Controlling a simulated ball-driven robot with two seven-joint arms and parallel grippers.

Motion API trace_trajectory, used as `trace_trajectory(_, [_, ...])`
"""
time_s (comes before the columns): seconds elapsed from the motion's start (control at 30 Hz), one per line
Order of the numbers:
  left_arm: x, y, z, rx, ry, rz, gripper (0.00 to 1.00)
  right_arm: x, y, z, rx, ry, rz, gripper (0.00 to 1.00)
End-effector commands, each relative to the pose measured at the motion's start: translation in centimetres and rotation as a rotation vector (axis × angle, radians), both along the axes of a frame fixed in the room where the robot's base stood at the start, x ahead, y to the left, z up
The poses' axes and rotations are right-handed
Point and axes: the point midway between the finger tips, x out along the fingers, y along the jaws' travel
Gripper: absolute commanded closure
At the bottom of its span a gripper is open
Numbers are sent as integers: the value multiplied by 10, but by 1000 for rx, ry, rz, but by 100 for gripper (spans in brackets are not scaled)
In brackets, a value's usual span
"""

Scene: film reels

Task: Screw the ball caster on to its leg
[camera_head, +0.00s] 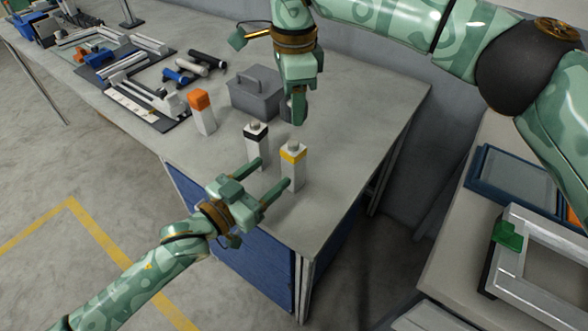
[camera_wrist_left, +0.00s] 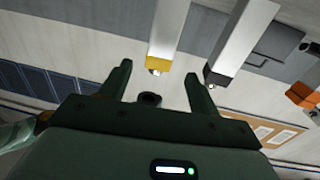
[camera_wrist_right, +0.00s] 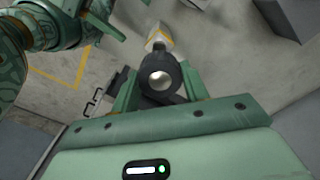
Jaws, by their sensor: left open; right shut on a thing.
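The ball caster, a black round housing with a grey ball, is in my right gripper (camera_head: 293,112). It shows plainly in the right wrist view (camera_wrist_right: 161,78), between the two fingers. The right gripper holds it in the air above and behind the leg tops. A white leg with a yellow band (camera_head: 291,172) stands upright on the table, with a grey metal top. My left gripper (camera_head: 275,172) is open and empty, its fingers pointing at this leg. In the left wrist view the yellow-banded leg (camera_wrist_left: 166,36) is ahead between the fingers, seemingly not touched.
A white leg with a black band (camera_head: 256,149) stands close left of the yellow-banded one. An orange-topped white leg (camera_head: 203,117) stands farther left. A grey box with a handle (camera_head: 256,94) is behind them. The table (camera_head: 345,150) is bare to the right, up to its edge.

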Motion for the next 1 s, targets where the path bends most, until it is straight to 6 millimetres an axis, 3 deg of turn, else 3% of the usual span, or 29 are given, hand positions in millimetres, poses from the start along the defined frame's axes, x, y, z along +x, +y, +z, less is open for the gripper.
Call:
trace_trajectory(0.5, [67, -60, 0, 1, -1, -1, 38, 0, 0, 0, 0, 0, 1, 78])
trace_trajectory(1.0, [78, -70, 0, 1, 0, 0, 38, 0, 0, 0, 0, 0, 1, 78])
